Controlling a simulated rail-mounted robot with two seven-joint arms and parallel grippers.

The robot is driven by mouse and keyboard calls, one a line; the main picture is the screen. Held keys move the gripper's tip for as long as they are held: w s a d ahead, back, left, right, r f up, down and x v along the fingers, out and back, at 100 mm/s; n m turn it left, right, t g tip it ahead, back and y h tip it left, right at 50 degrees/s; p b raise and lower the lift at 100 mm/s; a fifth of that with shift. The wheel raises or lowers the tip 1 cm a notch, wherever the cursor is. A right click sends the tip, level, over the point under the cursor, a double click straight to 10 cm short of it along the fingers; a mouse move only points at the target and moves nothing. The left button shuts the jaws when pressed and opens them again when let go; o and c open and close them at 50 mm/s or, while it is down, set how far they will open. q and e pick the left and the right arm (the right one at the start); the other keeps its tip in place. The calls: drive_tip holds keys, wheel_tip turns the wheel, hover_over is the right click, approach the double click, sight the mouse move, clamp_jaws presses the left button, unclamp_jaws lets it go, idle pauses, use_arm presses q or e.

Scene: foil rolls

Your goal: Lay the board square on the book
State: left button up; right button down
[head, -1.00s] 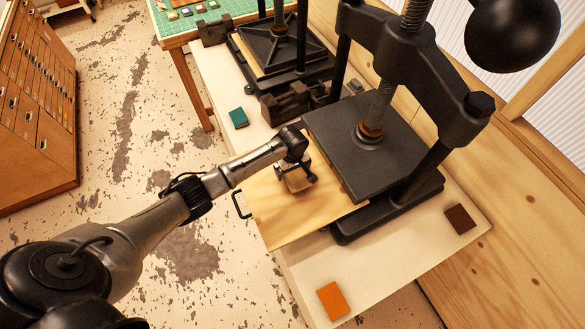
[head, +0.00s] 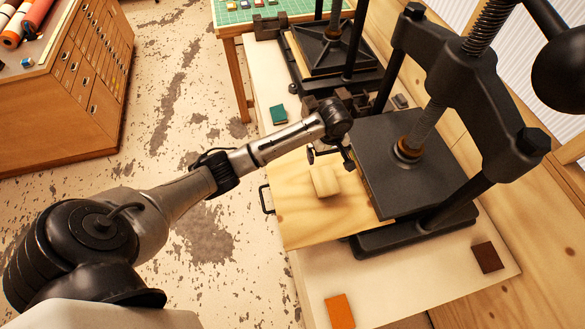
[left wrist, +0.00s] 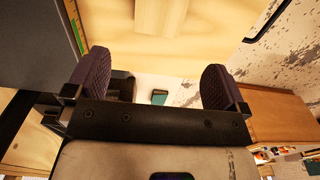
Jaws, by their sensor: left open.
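The board (head: 296,218) is a pale wooden sheet with a raised wooden block (head: 325,181) on top. Its right part runs in beneath the dark plate (head: 400,165) of the near press. The board and block also show at the top of the left wrist view (left wrist: 120,35). My left gripper (head: 330,156) is open and empty, above the board and just beyond the block. Its two dark pads show apart in the left wrist view (left wrist: 156,85). No book shows under the board; whatever lies beneath is hidden. My right gripper is out of view.
A green book (head: 278,114), an orange book (head: 340,311) and a brown book (head: 487,257) lie on the pale bench top (head: 400,285). A second press (head: 330,50) stands behind. A wooden drawer cabinet (head: 75,90) stands at the left.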

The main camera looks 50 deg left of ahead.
use_arm(q)
drive_tip(key=s+d+f+m, duration=0.2)
drive_tip(key=s+d+m, duration=0.1)
drive_tip(key=s, duration=0.2)
drive_tip(key=s+d+f+m+t, duration=0.1)
drive_tip(key=s+d+f+m, duration=0.2)
drive_tip(key=s+d, duration=0.1)
drive_tip(key=s+d+f+m, duration=0.2)
drive_tip(key=s+d+f, duration=0.1)
drive_tip(key=s, duration=0.3)
drive_tip(key=shift+s+d+m+t+h, duration=0.25)
drive_tip(key=shift+s+m+t+h, duration=0.05)
drive_tip(key=shift+m+h, duration=0.1)
drive_tip(key=s+r+m+t, duration=0.1)
drive_tip(key=s+r+m, duration=0.1)
drive_tip(key=s, duration=0.6)
drive_tip(key=s+d+r+m+t, duration=0.1)
drive_tip(key=s+m, duration=0.3)
drive_tip(key=s, duration=0.4)
drive_tip(key=shift+r+m+y, duration=0.3)
drive_tip(key=shift+r, duration=0.25)
